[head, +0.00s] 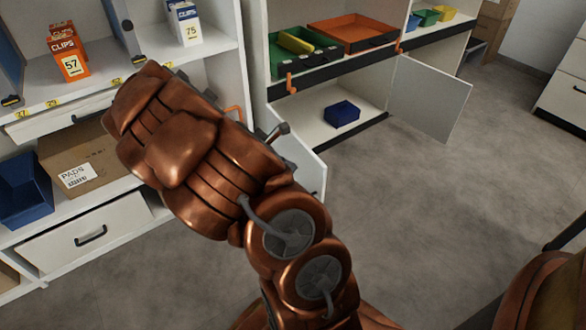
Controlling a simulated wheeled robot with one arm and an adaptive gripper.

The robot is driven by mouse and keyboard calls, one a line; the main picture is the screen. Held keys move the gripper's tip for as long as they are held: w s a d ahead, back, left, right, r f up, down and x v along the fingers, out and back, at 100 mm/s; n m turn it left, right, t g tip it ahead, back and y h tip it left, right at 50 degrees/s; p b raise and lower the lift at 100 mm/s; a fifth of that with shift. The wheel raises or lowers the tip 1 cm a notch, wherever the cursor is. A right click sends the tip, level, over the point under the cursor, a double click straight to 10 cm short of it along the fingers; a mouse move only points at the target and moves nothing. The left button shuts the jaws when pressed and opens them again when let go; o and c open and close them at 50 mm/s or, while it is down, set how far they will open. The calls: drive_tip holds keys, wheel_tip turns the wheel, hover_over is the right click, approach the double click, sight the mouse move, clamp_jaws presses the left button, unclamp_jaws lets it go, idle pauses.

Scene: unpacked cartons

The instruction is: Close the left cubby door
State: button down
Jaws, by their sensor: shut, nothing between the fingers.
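The open cubby (318,125) is in the lower part of the white cabinet at the upper middle. Its left door (313,172) is a white panel standing open, swung out toward me, and my copper arm hides much of it. The right door (432,98) also stands open, swung out to the right. A blue bin (342,113) sits on the cubby floor. My arm crosses the middle of the view in front of the left door. Small grey parts show past its upper edge, but I cannot make out my gripper's fingers.
A green tray (302,65) and an orange tray (352,34) sit on the shelf above the cubby. At left, a shelf unit holds an orange clips box (68,53), a cardboard box (85,160) and a blue bin (22,190). The grey floor (420,210) at right is clear.

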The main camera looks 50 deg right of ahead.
sight(322, 170)
drive_tip(key=shift+s+d+f+b, duration=0.6)
drive_tip(key=shift+d+f+b, duration=0.25)
drive_tip(key=shift+d, duration=0.6)
drive_tip(key=shift+s+d+f+b, duration=0.6)
drive_tip(key=shift+d+f, duration=0.4)
drive_tip(key=shift+d, duration=0.45)
drive_tip(key=shift+s+d+f+b, duration=0.55)
drive_tip(key=shift+d+f+b, duration=0.3)
drive_tip(key=shift+d, duration=0.6)
